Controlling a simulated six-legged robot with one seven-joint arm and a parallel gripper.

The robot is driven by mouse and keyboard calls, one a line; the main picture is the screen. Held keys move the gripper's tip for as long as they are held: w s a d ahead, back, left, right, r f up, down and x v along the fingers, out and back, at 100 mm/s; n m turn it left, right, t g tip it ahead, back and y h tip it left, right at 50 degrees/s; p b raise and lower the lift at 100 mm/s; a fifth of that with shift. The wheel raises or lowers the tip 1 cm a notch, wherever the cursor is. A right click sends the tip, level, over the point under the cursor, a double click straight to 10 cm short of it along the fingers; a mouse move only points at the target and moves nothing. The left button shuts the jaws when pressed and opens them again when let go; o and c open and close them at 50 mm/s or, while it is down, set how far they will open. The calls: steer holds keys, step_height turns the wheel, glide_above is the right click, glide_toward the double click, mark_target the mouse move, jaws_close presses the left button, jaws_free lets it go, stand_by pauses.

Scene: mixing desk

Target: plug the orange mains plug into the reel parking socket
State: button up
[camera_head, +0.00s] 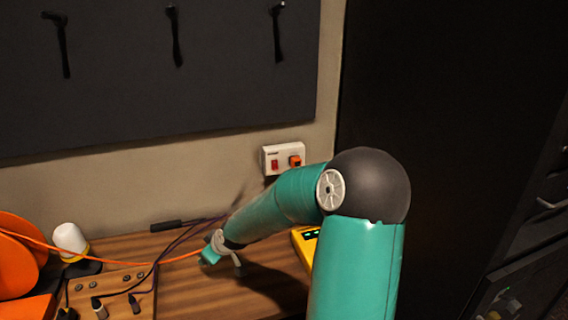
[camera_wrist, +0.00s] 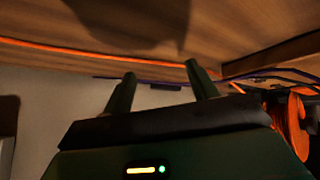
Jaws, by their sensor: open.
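A small orange block that looks like the orange mains plug (camera_head: 295,161) sits at the right of a white wall box (camera_head: 269,153); how deep it sits is unclear. An orange cable (camera_head: 110,256) runs from the orange reel (camera_head: 17,256) at the left across the desk to beside my gripper (camera_head: 212,250). The reel's parking socket cannot be made out. My gripper is low over the desk, left of the wall box. In the wrist view my gripper (camera_wrist: 163,70) has its fingers apart with nothing between them. The orange cable (camera_wrist: 60,48) passes beyond the fingertips there.
A white-topped lamp-like object (camera_head: 70,238) stands beside the reel. A wooden panel (camera_head: 125,283) with plugs and dark cables lies at front left. A yellow device (camera_head: 304,243) is partly hidden behind my arm. Bare desk (camera_head: 185,290) shows in front of my gripper.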

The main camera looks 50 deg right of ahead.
steer(key=d, duration=0.2)
steer(key=w+d+t, duration=0.1)
steer(key=d, duration=0.1)
steer(key=d+m+t, duration=0.1)
steer(key=d, duration=0.2)
steer(key=shift+w+r, duration=0.25)
steer(key=shift+r, duration=0.15)
steer(key=d+r+m+t+h, duration=0.2)
steer(key=d+r+t, duration=0.15)
steer(key=d, duration=0.55)
steer(key=m+t+h, duration=0.2)
steer(key=m+h, duration=0.3)
steer(key=h, duration=0.2)
glide_toward(298, 165)
steer(key=shift+w+d+r, duration=0.2)
steer(key=shift+w, duration=0.3)
steer(key=shift+x, duration=4.55)
steer(key=shift+f, duration=0.15)
jaws_close()
steer(key=shift+v, duration=3.05)
